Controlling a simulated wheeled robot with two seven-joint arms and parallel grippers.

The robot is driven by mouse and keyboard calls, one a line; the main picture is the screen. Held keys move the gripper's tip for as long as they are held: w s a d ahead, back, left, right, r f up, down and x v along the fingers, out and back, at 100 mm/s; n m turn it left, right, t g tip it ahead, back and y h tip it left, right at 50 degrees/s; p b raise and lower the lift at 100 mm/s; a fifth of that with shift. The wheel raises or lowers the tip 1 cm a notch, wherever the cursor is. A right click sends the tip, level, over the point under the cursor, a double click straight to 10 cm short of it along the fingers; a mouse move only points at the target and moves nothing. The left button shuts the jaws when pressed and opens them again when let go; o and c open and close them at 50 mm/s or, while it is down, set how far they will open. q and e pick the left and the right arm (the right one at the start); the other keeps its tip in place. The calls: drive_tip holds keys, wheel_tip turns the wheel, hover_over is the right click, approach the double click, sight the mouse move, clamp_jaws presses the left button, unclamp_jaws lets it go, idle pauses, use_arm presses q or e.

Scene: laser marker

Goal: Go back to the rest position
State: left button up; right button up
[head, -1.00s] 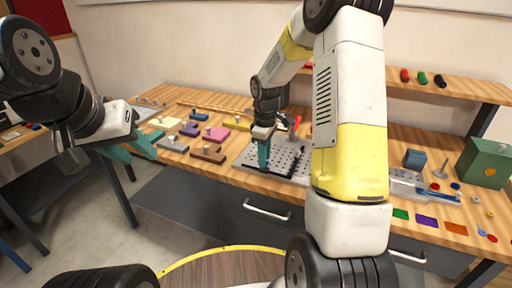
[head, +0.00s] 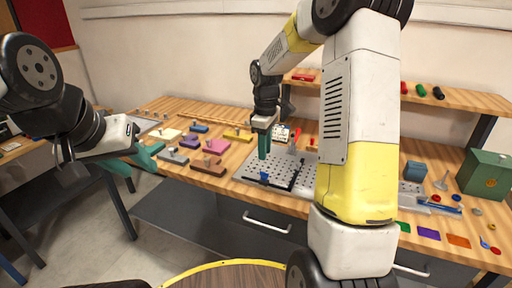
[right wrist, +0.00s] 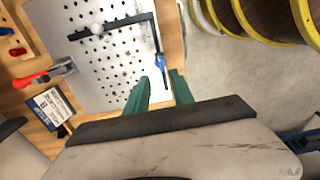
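My right gripper (head: 264,147) hangs above a grey perforated plate (head: 240,170) on the workbench, its green fingers pointing down. In the right wrist view the two fingers (right wrist: 160,90) stand apart with nothing between them. A black L-shaped bar (right wrist: 117,24) lies on the plate, with a small blue piece (right wrist: 160,62) at one end. The blue piece also shows in the head view (head: 264,178), below my right gripper and clear of it. My left gripper (head: 138,160) is at the left, in front of the bench, its green fingers spread and empty.
Coloured blocks, including a pink one (head: 215,146) and a brown one (head: 207,165), lie left of the plate. A red-handled clamp (right wrist: 45,76) is beside it. A green box (head: 486,173) stands at the right. A drawer handle (head: 266,222) sticks out below.

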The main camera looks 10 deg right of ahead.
drive_tip(key=s+r+m+t, duration=0.2)
drive_tip(key=s+r, duration=0.3)
drive_tip(key=s, duration=0.3)
drive_tip(key=s+a+r+m+t+y, duration=0.1)
drive_tip(key=s+r+m+t, duration=0.1)
drive_tip(key=s+r+m, duration=0.3)
drive_tip(key=s+a+r+m+t+y, duration=0.1)
drive_tip(key=s+r, duration=0.4)
drive_tip(key=s, duration=0.6)
drive_tip(key=m+t, duration=0.1)
drive_tip(key=m, duration=0.1)
drive_tip(key=shift+s+m, duration=0.25)
drive_tip(key=shift+m, duration=0.15)
